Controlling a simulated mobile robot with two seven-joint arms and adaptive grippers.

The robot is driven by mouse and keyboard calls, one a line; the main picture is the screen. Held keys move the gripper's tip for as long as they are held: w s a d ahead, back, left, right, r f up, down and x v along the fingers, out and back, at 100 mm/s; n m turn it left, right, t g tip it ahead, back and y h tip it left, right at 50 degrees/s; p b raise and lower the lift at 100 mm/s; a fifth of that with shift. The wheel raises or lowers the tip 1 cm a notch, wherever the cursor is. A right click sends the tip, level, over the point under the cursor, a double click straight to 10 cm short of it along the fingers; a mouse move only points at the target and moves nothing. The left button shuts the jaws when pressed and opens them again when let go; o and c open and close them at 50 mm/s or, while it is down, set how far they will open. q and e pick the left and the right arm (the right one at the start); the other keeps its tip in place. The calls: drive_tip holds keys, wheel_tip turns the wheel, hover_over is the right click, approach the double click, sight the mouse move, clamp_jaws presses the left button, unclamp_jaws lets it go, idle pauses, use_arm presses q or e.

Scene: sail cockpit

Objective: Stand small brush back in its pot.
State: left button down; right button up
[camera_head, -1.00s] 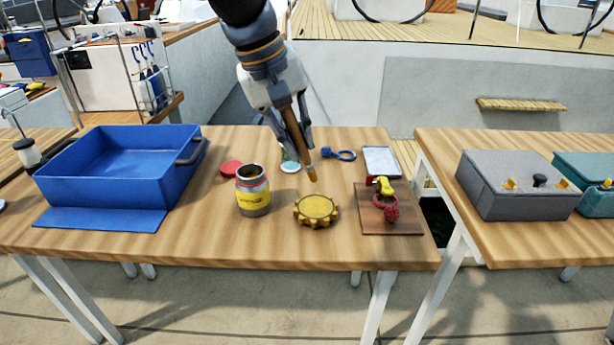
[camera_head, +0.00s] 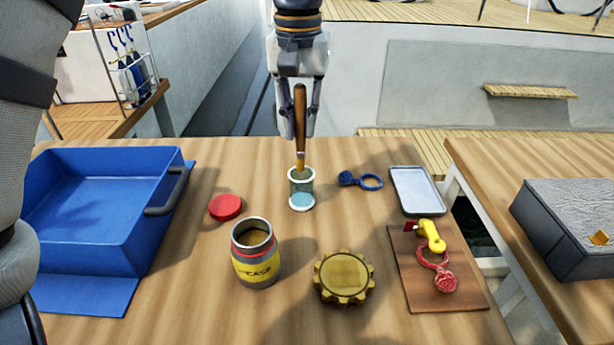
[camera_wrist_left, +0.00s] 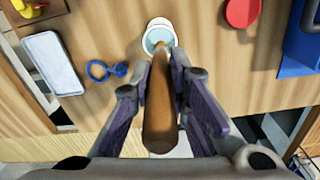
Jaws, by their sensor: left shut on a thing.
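The small brush (camera_head: 300,110) has a brown wooden handle and stands nearly upright, bristle end down. My left gripper (camera_head: 300,132) is shut on its handle, which also shows large in the left wrist view (camera_wrist_left: 161,105). The pot (camera_head: 301,190) is a small clear glass with a pale blue lower part, upright on the table. The brush's lower end is at the pot's mouth; I cannot tell how far inside it is. In the left wrist view the pot (camera_wrist_left: 159,33) lies just beyond the brush tip. My right gripper is not in view.
A yellow-labelled can (camera_head: 256,262), a brass gear-like disc (camera_head: 344,277) and a red lid (camera_head: 226,207) stand nearer. A blue shackle (camera_head: 361,181), a tray (camera_head: 416,190) and a brown board (camera_head: 443,292) are at right. A blue bin (camera_head: 100,215) is at left.

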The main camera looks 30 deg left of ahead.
sight(300, 85)
use_arm(q)
wheel_tip(300, 85, down, 7)
drive_tip(key=shift+f, duration=0.15)
drive_tip(key=shift+f, duration=0.15)
drive_tip(key=c, duration=1.5)
unclamp_jaws()
drive_tip(key=shift+c, duration=0.2)
wheel_tip(300, 85, up, 12)
drive_tip(key=shift+s+r, duration=0.1)
drive_tip(key=shift+r, duration=0.05)
